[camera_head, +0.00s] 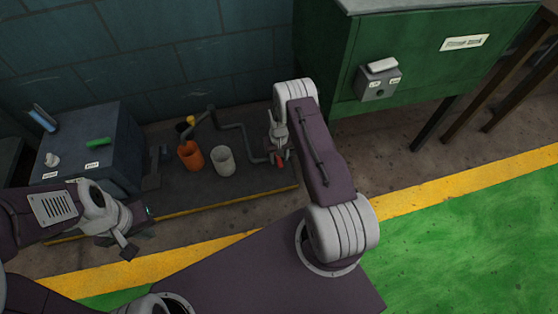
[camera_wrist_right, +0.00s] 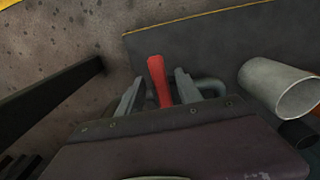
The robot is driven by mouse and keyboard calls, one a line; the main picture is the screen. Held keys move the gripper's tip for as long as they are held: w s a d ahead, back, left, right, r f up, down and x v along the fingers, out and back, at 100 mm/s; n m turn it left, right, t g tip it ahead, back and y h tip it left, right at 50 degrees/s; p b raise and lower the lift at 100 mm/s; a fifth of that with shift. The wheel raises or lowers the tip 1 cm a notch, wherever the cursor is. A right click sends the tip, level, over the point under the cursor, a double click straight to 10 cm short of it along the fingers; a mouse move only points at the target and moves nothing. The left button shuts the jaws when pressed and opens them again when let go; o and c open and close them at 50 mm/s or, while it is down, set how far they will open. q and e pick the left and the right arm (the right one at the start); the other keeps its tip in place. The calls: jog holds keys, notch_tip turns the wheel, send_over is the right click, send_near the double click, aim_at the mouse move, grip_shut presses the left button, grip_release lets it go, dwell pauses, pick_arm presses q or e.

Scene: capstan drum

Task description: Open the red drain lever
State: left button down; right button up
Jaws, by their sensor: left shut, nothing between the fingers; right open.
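The red drain lever (camera_wrist_right: 159,82) stands between the two fingers of my right gripper (camera_wrist_right: 158,88) in the right wrist view. The fingers are apart, one on each side of it, with a visible gap. In the head view only a small red part of the lever (camera_head: 280,161) shows beside my right gripper (camera_head: 278,143), at the right end of a grey pipe (camera_head: 246,152). My left gripper (camera_head: 127,248) is shut and empty at the lower left, far from the lever.
A grey cabinet (camera_head: 88,150) stands left, a green cabinet (camera_head: 440,60) right. Green floor (camera_head: 470,230) is clear.

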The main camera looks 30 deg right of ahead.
jog(key=shift+r, duration=0.15)
grip_shut()
dwell(1.2)
